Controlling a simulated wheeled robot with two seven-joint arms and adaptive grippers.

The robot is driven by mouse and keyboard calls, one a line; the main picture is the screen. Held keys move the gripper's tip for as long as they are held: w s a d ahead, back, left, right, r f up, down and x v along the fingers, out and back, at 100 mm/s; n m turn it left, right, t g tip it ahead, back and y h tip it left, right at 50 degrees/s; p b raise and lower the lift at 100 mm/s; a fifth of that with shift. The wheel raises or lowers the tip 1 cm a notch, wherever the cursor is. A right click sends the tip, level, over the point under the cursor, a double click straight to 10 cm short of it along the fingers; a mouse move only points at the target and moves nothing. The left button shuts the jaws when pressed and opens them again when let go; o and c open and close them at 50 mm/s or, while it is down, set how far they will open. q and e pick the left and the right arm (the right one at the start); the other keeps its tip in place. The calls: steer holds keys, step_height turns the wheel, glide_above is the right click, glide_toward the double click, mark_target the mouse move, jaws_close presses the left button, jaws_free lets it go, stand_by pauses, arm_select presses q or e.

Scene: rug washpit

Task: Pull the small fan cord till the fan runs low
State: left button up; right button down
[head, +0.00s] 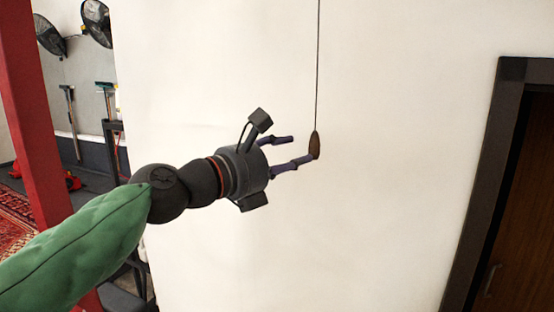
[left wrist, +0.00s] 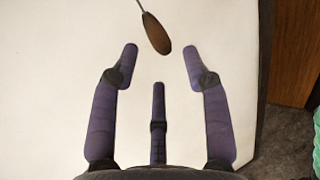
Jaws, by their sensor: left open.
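The fan cord (head: 318,60) hangs straight down in front of the white wall and ends in a brown teardrop-shaped pull (head: 315,146). In the left wrist view the pull (left wrist: 156,33) lies just beyond the fingertips, roughly between the two outer fingers. My left gripper (head: 302,150) is open with its purple fingers pointing at the pull; in the head view one fingertip overlaps or borders it, and I cannot tell whether they touch. The left wrist view shows the open gripper (left wrist: 160,60) with nothing between its fingers. My right gripper is not in view.
Two dark fans (head: 97,22) (head: 48,36) are mounted on the far wall at upper left. A red post (head: 38,100) stands at the left. A dark-framed brown door (head: 525,200) is at the right. The white wall (head: 400,200) around the cord is bare.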

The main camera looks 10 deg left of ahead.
mark_target(311, 150)
arm_select(q)
steer(key=shift+x, duration=1.15)
steer(key=shift+p+x, duration=0.9)
steer(key=shift+x, duration=1.75)
